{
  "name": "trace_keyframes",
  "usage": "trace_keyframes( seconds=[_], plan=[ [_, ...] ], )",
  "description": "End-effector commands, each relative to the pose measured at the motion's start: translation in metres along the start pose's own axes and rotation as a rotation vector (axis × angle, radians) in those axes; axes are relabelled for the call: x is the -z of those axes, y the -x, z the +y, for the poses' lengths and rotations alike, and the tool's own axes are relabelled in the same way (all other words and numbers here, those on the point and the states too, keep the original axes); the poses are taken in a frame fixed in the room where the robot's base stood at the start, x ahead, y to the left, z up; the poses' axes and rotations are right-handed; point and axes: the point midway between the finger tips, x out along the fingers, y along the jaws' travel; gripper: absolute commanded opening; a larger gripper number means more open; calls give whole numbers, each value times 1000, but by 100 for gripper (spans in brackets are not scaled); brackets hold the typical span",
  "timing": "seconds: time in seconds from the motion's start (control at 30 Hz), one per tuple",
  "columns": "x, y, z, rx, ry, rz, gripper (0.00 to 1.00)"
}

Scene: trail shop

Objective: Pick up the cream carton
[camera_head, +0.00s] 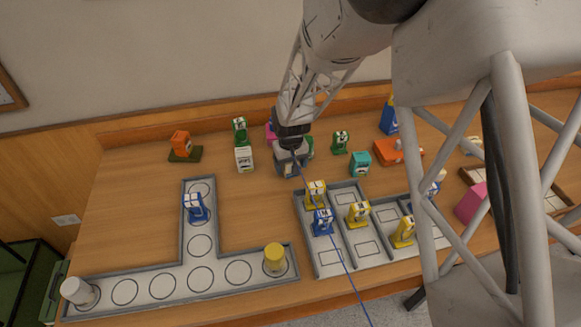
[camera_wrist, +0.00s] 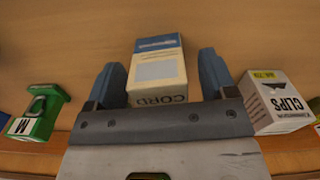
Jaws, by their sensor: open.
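The cream carton (camera_wrist: 158,68), with a blue-marked top and the word CORD upside down on its near face, stands between the two blue-grey fingers of my gripper (camera_wrist: 161,75) in the wrist view. The fingers are apart, one on each side of it, with a visible gap at each side. In the head view my gripper (camera_head: 291,163) is low over the back of the table, and it hides most or all of the carton there.
A white CLIPS carton (camera_wrist: 277,103) stands close beside one finger; it also shows in the head view (camera_head: 244,159). A green item marked M (camera_wrist: 37,112) is on the other side. A teal item (camera_head: 360,163) and grey trays (camera_head: 243,292) are nearby.

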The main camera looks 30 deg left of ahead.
Motion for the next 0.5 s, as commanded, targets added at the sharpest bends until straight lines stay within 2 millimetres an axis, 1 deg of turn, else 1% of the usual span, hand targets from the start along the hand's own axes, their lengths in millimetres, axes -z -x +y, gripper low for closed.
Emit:
trace_keyframes(
  seconds=[0.37,0.4,0.47,0.5],
  plan=[
    [0,0,0,0,0,0,78],
    [0,0,0,0,0,0,76],
    [0,0,0,0,0,0,67],
    [0,0,0,0,0,0,61]
  ],
)
